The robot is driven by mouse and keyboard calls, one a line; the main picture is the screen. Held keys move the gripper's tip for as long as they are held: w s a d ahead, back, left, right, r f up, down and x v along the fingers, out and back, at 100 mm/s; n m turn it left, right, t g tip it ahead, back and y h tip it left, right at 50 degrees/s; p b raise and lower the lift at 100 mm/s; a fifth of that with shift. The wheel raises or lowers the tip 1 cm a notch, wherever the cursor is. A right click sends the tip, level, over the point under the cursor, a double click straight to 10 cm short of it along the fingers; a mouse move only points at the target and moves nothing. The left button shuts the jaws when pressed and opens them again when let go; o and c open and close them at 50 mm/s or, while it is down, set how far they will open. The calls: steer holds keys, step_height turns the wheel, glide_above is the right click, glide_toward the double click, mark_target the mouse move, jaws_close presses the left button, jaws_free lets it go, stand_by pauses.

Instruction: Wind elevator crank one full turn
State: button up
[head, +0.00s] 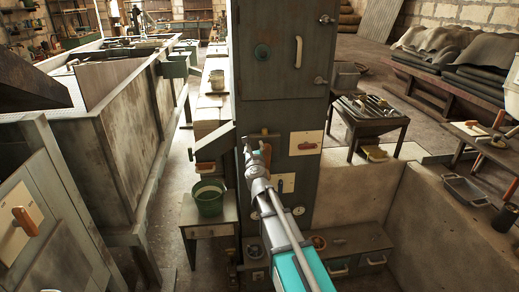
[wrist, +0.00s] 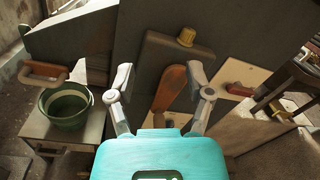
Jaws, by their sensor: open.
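On the front of the grey cabinet is what looks like the crank. It has a dark grey arm (wrist: 158,58), a brass knob (wrist: 186,37) and a reddish-brown wooden handle (wrist: 171,86). In the head view the brown handle (head: 266,151) is partly hidden by my gripper (head: 254,155). My gripper also shows in the wrist view (wrist: 161,80), its fingers open and spread. The wooden handle shows between the fingers, nearer the right one. I cannot tell whether either finger touches it; nothing is gripped.
A cream plate with a red-brown lever (head: 306,144) is right of the crank. A green bucket (head: 209,198) stands on a small bench at left. A grey chute with a brown bar handle (wrist: 42,72) juts out above it.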

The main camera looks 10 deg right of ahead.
steer(key=s+a+f+n+g+y, duration=0.35)
steer(key=s+f+n, duration=0.2)
steer(key=n, duration=0.55)
steer(key=s+a+f+n+g+y, duration=0.2)
steer(key=s+f+n+g+y, duration=0.4)
steer(key=n, duration=0.5)
steer(key=s+d+f+n+g+h, duration=0.2)
steer(key=s+d+n+g, duration=0.1)
steer(key=s, duration=0.4)
steer(key=s+d+f+n+g+h, duration=0.3)
steer(key=s+d+n, duration=0.1)
steer(key=s, duration=0.3)
steer(key=s+d+f+n+g+h, duration=0.2)
steer(key=s+d+n+g+h, duration=0.1)
steer(key=s+d, duration=0.2)
steer(key=shift+s+f, duration=0.4)
steer(key=shift+s, duration=0.65)
steer(key=shift+c, duration=0.7)
